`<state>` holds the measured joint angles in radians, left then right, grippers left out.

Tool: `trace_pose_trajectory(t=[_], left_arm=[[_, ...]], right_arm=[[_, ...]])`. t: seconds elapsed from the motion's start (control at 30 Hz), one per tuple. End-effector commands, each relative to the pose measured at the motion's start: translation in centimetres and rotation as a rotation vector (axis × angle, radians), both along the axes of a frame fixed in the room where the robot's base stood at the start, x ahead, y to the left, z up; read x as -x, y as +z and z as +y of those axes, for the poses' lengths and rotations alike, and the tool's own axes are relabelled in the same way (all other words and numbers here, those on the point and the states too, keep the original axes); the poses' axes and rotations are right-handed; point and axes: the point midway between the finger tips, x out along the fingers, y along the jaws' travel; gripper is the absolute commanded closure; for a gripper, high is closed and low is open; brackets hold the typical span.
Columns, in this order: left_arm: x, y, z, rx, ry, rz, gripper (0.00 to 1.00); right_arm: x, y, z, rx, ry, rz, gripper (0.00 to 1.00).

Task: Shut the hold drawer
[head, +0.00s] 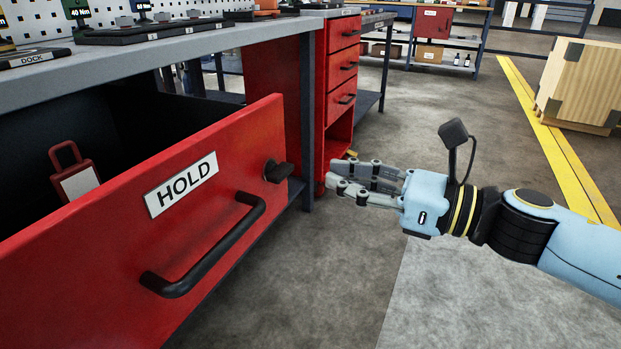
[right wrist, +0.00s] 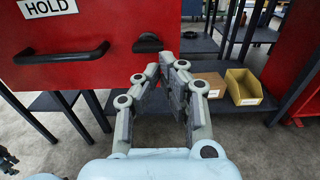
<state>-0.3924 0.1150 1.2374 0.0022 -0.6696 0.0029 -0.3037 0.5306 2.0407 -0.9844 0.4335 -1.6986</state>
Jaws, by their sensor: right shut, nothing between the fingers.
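The red hold drawer (head: 95,265) stands pulled open under the grey bench, with its dark inside showing. Its front bears a white HOLD label (head: 181,184), a black bar handle (head: 205,250) and a black knob (head: 277,171) near the right end. My right gripper (head: 338,176) is shut and empty, to the right of the drawer front and apart from it. In the right wrist view, the drawer front (right wrist: 95,85) fills the upper left, and the fingertips (right wrist: 165,66) are just right of the knob (right wrist: 147,43).
A red lockout tag (head: 75,178) is in the open drawer. The grey bench top (head: 200,42) lies above, with a dark leg (head: 307,120) beside the drawer. A red cabinet (head: 342,68) stands behind. A wooden crate (head: 580,85) is far right. The floor in front is clear.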

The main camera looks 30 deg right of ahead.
Motion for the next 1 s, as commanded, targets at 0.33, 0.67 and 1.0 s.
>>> trace_pose_trajectory(t=[0.33,0.67,1.0], left_arm=[[0.8,-0.4,0.2,-0.001,0.001,0.001,0.64],[1.2,-0.6,0.2,-0.001,0.002,0.004,0.64],[1.1,-0.6,0.2,0.000,0.002,0.002,0.64]], right_arm=[[-3.4,0.2,2.6,-0.002,-0.001,-0.001,1.00],[-4.0,0.1,3.1,0.001,0.001,0.002,1.00],[-4.5,0.1,3.2,0.000,0.001,0.001,1.00]])
